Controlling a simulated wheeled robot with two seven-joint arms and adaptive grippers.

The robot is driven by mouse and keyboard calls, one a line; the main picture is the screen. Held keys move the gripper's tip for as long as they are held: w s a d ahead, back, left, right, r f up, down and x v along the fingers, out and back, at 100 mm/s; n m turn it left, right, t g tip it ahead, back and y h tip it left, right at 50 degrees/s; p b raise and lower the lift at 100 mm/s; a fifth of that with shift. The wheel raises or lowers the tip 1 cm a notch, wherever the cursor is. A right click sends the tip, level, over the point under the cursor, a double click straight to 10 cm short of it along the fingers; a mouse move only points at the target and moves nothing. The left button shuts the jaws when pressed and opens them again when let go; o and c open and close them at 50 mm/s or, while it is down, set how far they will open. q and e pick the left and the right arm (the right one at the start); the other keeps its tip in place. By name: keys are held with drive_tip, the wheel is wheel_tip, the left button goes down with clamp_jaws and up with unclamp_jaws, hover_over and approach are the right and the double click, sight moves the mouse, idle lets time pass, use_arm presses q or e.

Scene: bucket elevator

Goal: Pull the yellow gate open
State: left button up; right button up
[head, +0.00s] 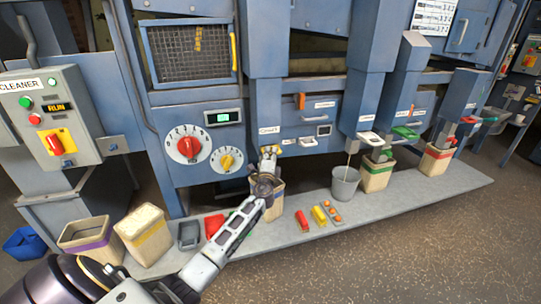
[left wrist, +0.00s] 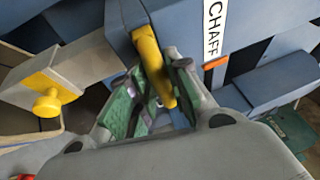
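The yellow gate handle (left wrist: 150,60) is a slanted bar beside the upright CHAFF label (left wrist: 214,30) in the left wrist view. My left gripper (left wrist: 160,105) has its green-padded fingers apart, and the lower end of the yellow bar shows between them, nearer the right finger. Whether a pad touches the bar cannot be told. In the head view my left gripper (head: 268,155) is raised in front of the blue chute under the small label, above a bin, and largely hides the yellow handle. My right gripper is not in view.
A yellow knob (left wrist: 47,103) sits on a grey part at left of the wrist view. In the head view a bin (head: 274,205) stands below my gripper on the grey ledge (head: 400,202). A grey bucket (head: 345,183) and a red scoop (head: 213,225) are nearby. The floor in front is clear.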

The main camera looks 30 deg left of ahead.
use_arm(q)
drive_tip(key=shift+r, duration=0.1)
clamp_jaws()
